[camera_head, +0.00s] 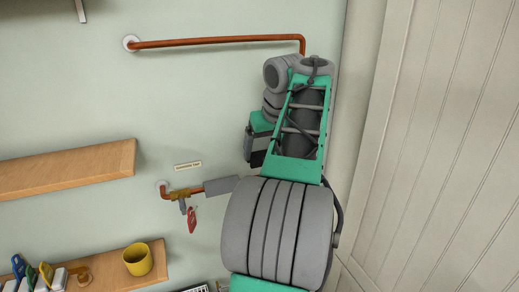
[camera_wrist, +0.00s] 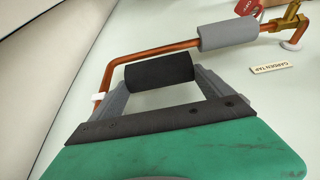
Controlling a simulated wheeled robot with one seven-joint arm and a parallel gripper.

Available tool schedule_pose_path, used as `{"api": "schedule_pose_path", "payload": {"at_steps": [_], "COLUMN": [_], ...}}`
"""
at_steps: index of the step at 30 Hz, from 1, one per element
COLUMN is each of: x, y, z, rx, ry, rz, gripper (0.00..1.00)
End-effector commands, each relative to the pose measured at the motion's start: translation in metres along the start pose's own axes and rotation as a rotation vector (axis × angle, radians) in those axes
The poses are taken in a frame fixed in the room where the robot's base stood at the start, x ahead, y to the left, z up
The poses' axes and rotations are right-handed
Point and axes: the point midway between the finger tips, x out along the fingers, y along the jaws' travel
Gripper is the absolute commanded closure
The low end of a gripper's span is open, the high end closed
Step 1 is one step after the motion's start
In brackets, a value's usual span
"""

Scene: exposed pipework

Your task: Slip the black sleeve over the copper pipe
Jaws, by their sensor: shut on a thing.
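A black sleeve (camera_wrist: 158,73) sits between the fingers of my gripper (camera_wrist: 160,81), which is shut on it, in the wrist view. The copper pipe (camera_wrist: 160,54) runs just behind the sleeve's upper edge, roughly parallel. The sleeve appears beside the pipe, not around it. A grey sleeve (camera_wrist: 228,35) is around the pipe near the brass tap (camera_wrist: 286,20). The pipe bends at left and runs to a white fitting (camera_wrist: 98,97). In the head view, the upper pipe (camera_head: 215,42) leaves a wall flange and turns down behind my arm. My arm hides the fingers and black sleeve there.
A red tag (camera_head: 192,220) hangs under the tap. A panelled surface (camera_head: 430,150) stands close at right.

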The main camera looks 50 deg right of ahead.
Motion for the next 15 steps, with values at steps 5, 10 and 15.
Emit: {"api": "schedule_pose_path", "payload": {"at_steps": [5,10,15], "x": [0.012,0.02,0.029], "y": [-0.003,-0.003,-0.003], "z": [0.004,0.008,0.011], "rx": [-0.004,-0.005,-0.004], "ry": [0.0,0.0,0.0], "rz": [-0.002,-0.002,-0.002], "gripper": [0.48,0.48,0.48]}}
